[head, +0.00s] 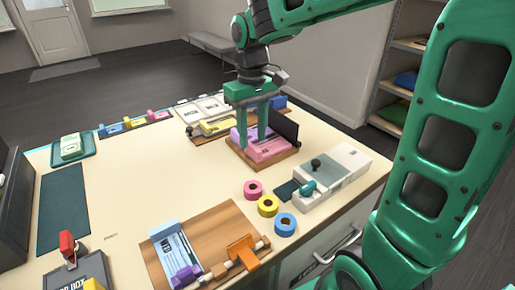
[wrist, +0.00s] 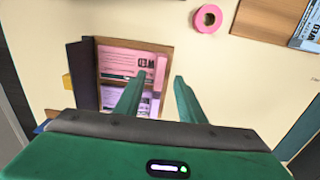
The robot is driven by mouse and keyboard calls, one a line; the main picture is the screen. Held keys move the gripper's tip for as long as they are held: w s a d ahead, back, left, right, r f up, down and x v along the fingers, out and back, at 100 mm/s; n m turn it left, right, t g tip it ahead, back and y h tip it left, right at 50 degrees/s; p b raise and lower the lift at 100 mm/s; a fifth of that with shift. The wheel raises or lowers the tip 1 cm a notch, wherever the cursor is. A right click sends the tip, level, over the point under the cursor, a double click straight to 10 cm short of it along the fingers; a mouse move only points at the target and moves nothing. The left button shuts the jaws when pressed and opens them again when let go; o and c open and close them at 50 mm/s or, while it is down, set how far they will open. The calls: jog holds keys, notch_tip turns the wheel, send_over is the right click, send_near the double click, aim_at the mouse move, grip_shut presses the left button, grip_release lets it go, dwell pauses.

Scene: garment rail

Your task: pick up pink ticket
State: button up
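The pink ticket (head: 267,150) lies in a wooden tray (head: 262,165) with a dark upright panel (head: 286,126), beside a purple ticket (head: 234,138). In the wrist view the pink ticket (wrist: 122,62) shows printed text and lies above the purple ticket (wrist: 113,97). My gripper (head: 253,142) points down over the tray with its fingers apart. In the wrist view my gripper (wrist: 159,78) is open with nothing between the fingers. The left finger overlaps the tickets' right part; the right finger is over bare table. The exact height above the tickets cannot be told.
Pink (head: 253,189), yellow (head: 267,206) and blue (head: 285,224) tape rolls stand in front of the tray. A grey-white device (head: 335,172) is to the right. A wooden board (head: 205,245) with a ticket is nearer. The table's middle is clear.

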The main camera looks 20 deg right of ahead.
aim_at(253, 146)
jog(key=shift+f, duration=1.55)
grip_shut()
jog(key=shift+r, duration=0.1)
jog(key=shift+r, duration=0.5)
jog(key=r, duration=0.3)
jog(key=shift+a+r, duration=0.25)
jog(key=s+a+r, duration=0.3)
jog(key=a+r, duration=0.3)
jog(key=a, duration=0.4)
jog(key=shift+s+a+r, duration=0.15)
jog(key=shift+a+r, duration=0.05)
jog(key=shift+a, duration=0.15)
